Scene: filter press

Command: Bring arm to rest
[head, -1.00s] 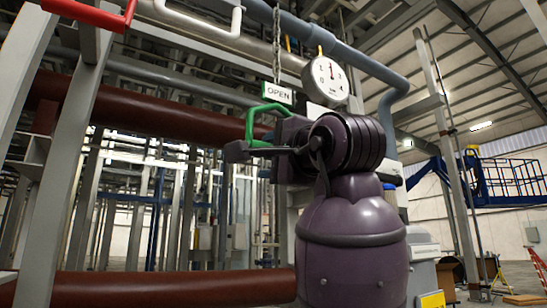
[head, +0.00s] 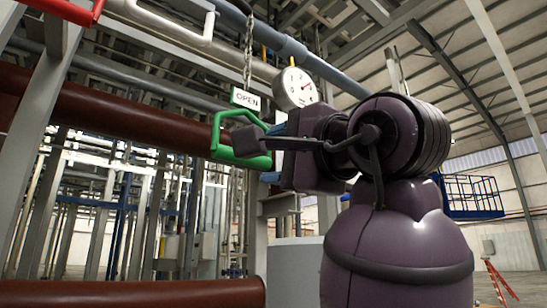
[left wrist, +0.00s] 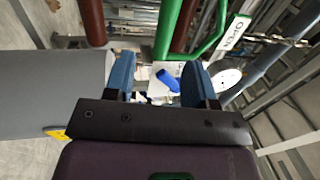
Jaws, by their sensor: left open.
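My left arm's purple links fill the right of the head view. My left gripper (head: 273,154) points left, its blue fingers partly hidden by the dark wrist parts. The green handle (head: 216,133) is a bent bar just left of it in that view. In the left wrist view my gripper (left wrist: 158,80) has its two blue fingers well apart and grips nothing. The green handle (left wrist: 168,30) runs beyond the fingertips there and looks apart from them. My right gripper is in neither view.
A white OPEN sign (head: 245,99) hangs on a chain above the green handle. A round gauge (head: 296,88) is behind it. A red handle (head: 64,8) and a white handle (head: 170,22) are at upper left. Brown pipes (head: 130,293) cross the left side.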

